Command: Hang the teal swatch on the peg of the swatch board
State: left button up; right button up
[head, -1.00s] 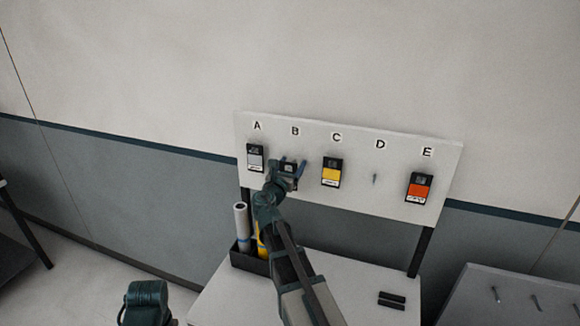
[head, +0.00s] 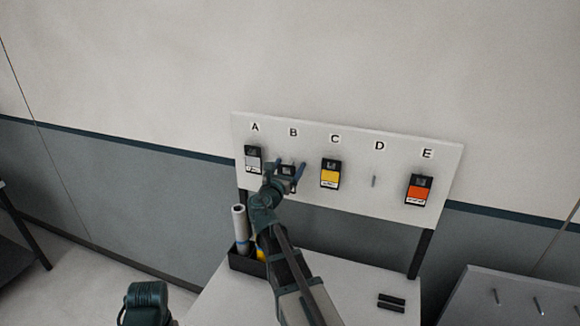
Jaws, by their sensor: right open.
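The white swatch board (head: 400,152) carries letters A to E along its top. My right gripper (head: 285,173) is open in front of the place under B. A dark card (head: 288,169) shows between its fingers, close to the board. The gripper covers most of this card, so I cannot see its colour or tell whether it hangs on a peg. The peg under D (head: 374,181) is bare. My left gripper is not in view.
A grey swatch (head: 253,159) hangs under A, a yellow one (head: 330,173) under C and an orange one (head: 419,189) under E. Below, a white table (head: 335,282) holds a dark bin (head: 243,264) with rolls and two black bars (head: 391,302).

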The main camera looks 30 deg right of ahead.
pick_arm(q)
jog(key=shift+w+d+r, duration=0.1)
pick_arm(e)
jog(key=v, duration=1.3)
jog(key=shift+s+a+r, duration=0.15)
jog(key=shift+s+a, duration=0.05)
jog(key=shift+s, duration=0.2)
jog(key=s+a+f+m+g+y+b, duration=0.3)
jog(key=a+f+m, duration=0.3)
jog(key=f, duration=0.4)
jog(key=s+a+f+m+g+y+b, duration=0.3)
jog(key=f+m, duration=0.5)
jog(key=f, duration=0.2)
pick_arm(q)
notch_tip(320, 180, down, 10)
jog(key=b, duration=0.3)
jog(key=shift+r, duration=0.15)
pick_arm(e)
jog(key=s+a+f+m+g+y, duration=0.3)
jog(key=s+a+f+m, duration=0.1)
jog(key=a, duration=0.4)
jog(key=s+a+f+m+g+y, duration=0.3)
jog(key=s+a+f+m, duration=0.1)
jog(key=s+a+f, duration=0.3)
jog(key=shift+s+a+f+y, duration=0.35)
jog(key=shift+s+a, duration=0.35)
jog(key=shift+a, duration=0.55)
